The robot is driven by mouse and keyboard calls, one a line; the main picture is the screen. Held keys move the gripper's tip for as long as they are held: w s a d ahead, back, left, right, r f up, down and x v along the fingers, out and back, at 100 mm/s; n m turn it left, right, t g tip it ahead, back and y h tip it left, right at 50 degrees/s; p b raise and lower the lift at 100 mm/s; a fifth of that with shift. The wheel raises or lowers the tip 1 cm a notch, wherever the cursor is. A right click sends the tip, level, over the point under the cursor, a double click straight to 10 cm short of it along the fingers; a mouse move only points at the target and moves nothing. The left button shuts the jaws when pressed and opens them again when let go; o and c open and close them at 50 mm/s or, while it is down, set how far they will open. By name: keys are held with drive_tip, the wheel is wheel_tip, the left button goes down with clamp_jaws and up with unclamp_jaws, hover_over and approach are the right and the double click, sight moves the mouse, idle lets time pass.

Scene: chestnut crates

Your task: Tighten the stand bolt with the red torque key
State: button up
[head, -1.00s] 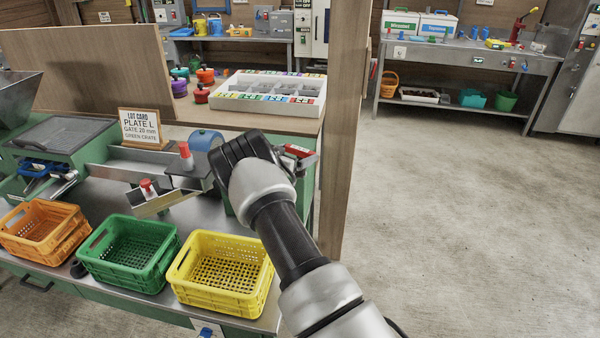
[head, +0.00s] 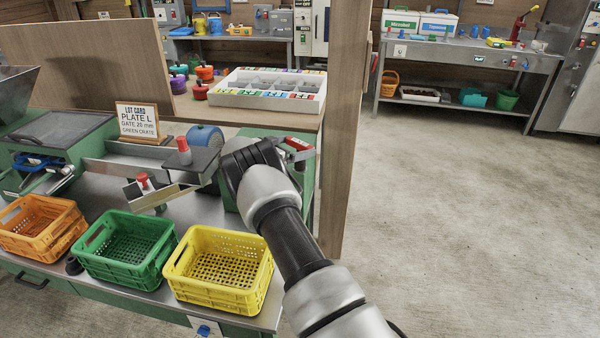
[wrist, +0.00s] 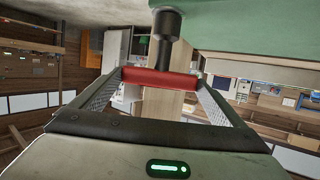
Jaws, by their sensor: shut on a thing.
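In the wrist view a red bar, the handle of the red torque key (wrist: 158,83), lies crosswise between the fingertips of my gripper (wrist: 160,80), which is shut on it. A dark round shaft (wrist: 167,24) runs from the bar up to a green surface (wrist: 235,25) in the picture. The stand bolt itself is not visible, and I cannot tell how the shaft's end seats. In the head view my gripper (head: 246,160) is at the right end of the bench by the green stand (head: 307,185).
A red and grey piece (head: 297,146) and a blue roller (head: 205,138) are close to my gripper. Orange (head: 40,228), green (head: 125,248) and yellow (head: 222,268) crates line the bench front. A lot card (head: 138,120) stands behind. A wooden post (head: 343,130) rises at right; the floor beyond is clear.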

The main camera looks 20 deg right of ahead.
drive_tip(key=shift+f+b, duration=0.1)
drive_tip(key=shift+b, duration=0.55)
drive_tip(key=shift+w+a+r+m+g+h+b, duration=0.2)
drive_tip(key=shift+w+m+g+h+b, duration=0.35)
drive_tip(key=shift+b, duration=1.3)
drive_tip(key=shift+s+d+m+g+b, duration=0.1)
drive_tip(key=shift+s+m+g+b, duration=0.35)
drive_tip(key=shift+b, duration=0.45)
